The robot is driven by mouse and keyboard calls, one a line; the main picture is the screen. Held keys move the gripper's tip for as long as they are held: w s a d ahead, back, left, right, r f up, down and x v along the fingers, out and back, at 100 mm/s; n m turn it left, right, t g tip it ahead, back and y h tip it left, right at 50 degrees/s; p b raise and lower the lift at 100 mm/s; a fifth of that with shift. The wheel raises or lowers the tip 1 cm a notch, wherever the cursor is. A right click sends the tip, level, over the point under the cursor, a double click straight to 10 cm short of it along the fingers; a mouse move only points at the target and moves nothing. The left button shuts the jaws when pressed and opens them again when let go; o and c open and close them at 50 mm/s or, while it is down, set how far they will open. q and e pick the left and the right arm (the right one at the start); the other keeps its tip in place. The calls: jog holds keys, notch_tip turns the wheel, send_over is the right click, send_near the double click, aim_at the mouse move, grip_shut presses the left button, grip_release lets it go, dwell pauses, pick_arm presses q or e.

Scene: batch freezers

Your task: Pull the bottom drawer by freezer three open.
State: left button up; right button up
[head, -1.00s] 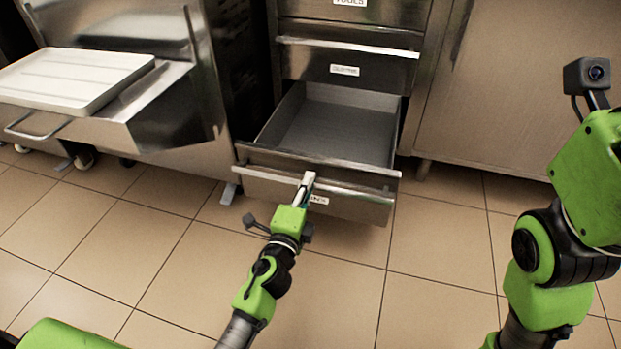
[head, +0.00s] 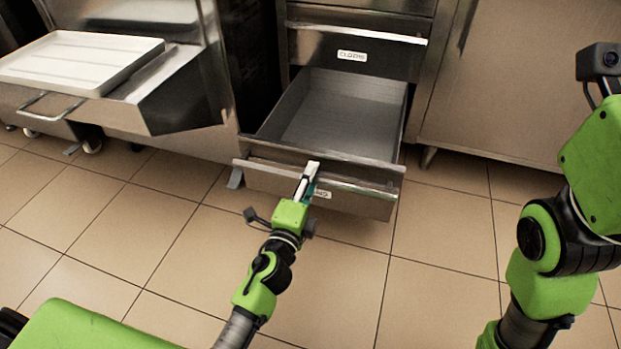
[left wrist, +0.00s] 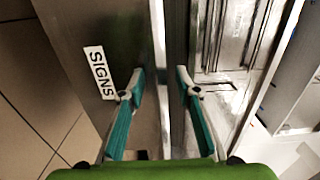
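The bottom steel drawer (head: 262,177), labelled SIGNS, stands well out from its cabinet, and its grey inside is empty where I can see it. Its label (left wrist: 98,72) shows in the left wrist view, left of the fingers. My left gripper (head: 308,180) is at the bar handle (head: 355,189) across the drawer front.
A shut drawer labelled CLOTHS (head: 385,68) is above the open one. Left of it stands a steel machine with a white tray (head: 80,60) on a ledge. A plain steel cabinet (head: 530,90) is on the right. The tiled floor (head: 330,290) in front is clear.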

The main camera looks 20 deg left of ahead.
pick_arm(q)
jog(key=shift+s, duration=0.1)
jog(key=s, duration=0.7)
jog(key=shift+s+a, duration=0.15)
dwell(0.3)
